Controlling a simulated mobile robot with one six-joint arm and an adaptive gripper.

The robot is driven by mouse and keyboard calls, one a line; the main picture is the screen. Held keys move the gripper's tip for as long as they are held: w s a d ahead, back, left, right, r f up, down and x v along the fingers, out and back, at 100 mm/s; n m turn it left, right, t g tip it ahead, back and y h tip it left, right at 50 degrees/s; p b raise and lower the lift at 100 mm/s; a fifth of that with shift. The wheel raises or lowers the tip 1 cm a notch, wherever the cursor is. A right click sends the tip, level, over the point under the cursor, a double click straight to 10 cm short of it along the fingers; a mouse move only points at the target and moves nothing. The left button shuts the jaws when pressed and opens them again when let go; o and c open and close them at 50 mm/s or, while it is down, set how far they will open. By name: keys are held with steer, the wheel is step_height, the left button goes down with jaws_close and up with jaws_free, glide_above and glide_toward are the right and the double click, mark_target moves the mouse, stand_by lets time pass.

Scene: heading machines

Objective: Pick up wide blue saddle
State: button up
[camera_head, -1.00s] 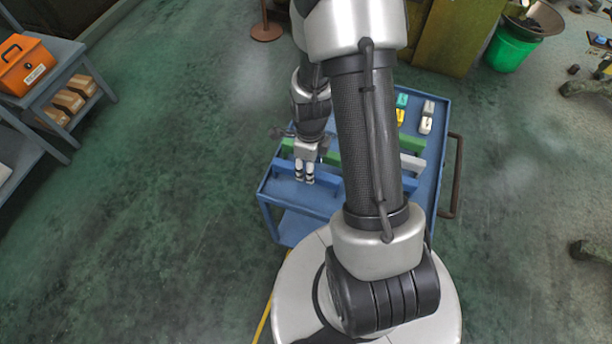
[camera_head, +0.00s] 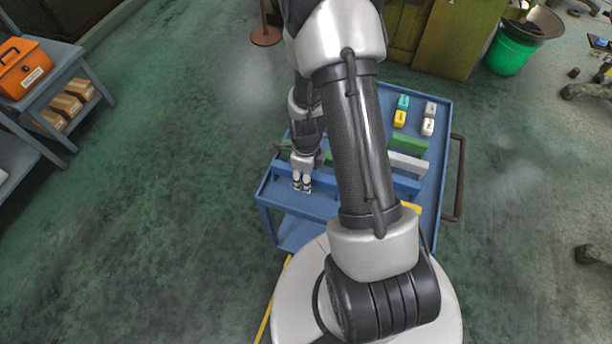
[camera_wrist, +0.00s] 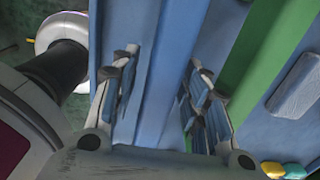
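The wide blue saddle is a long blue bar on the blue cart; its right part (camera_head: 405,184) shows in the head view beside my arm, and the rest is partly hidden. In the wrist view a blue bar (camera_wrist: 172,65) runs lengthwise between my fingers. My gripper (camera_head: 302,186) is low over the cart's left front, at the bar's left part. In the wrist view my gripper (camera_wrist: 165,80) is open, with one finger on each side of the bar. I cannot tell whether the fingers touch it.
The blue cart (camera_head: 285,200) also carries a green bar (camera_head: 408,147), a white bar (camera_head: 408,164) and small blocks: teal (camera_head: 403,102), yellow (camera_head: 400,118) and white (camera_head: 428,127). In the wrist view the green bar (camera_wrist: 262,50) lies close right of my right finger. Open floor lies left.

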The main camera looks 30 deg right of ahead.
jaws_close()
stand_by(0.5)
